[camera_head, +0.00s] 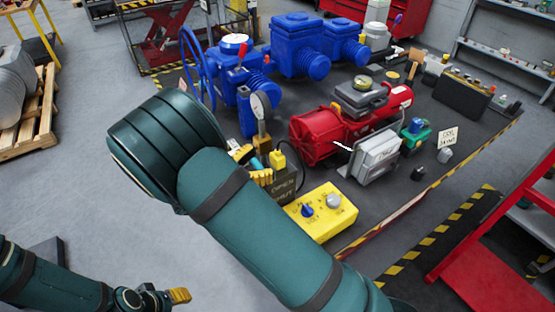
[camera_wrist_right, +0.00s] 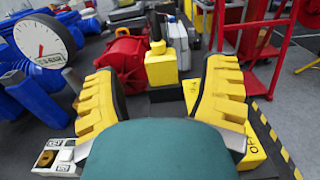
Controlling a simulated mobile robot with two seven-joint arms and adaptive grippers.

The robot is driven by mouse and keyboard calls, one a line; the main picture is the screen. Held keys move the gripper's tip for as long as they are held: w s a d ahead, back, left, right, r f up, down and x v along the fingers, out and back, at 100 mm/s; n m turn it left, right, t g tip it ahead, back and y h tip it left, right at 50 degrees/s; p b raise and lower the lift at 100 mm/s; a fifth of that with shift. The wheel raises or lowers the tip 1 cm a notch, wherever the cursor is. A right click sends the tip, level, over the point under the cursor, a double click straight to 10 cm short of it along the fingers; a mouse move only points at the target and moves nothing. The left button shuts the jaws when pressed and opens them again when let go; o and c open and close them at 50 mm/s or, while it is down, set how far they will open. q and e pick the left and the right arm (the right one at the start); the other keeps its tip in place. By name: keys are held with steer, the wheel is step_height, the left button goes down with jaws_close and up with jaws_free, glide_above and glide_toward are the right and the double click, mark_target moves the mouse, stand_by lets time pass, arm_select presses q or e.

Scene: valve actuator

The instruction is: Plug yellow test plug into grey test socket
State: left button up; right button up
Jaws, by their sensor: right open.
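A yellow block (camera_wrist_right: 160,68) with a dark top, which looks like the test plug, stands between and beyond my right gripper's fingers in the right wrist view. In the head view it is the small yellow block (camera_head: 278,159) by the black OPEN/SHUT box. My right gripper (camera_head: 254,165) is open, its yellow fingers on either side of the block's line with a gap to each; the wrist view shows both fingers (camera_wrist_right: 163,76). My left gripper (camera_head: 180,295) is low at the left, away from the table; its jaws are unclear. I cannot pick out the grey test socket for sure.
A yellow box (camera_head: 322,213) with a blue knob and a grey knob sits at the table's front. A gauge (camera_head: 260,107), a red motor (camera_head: 318,134) and blue valve bodies (camera_head: 299,45) stand behind. A red cart (camera_head: 500,250) is at the right.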

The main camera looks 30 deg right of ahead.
mark_target(273, 157)
steer(key=d, duration=0.5)
steer(key=shift+w+d+f, duration=0.1)
steer(key=shift+w+f, duration=0.05)
steer(key=shift+w, duration=0.05)
jaws_close()
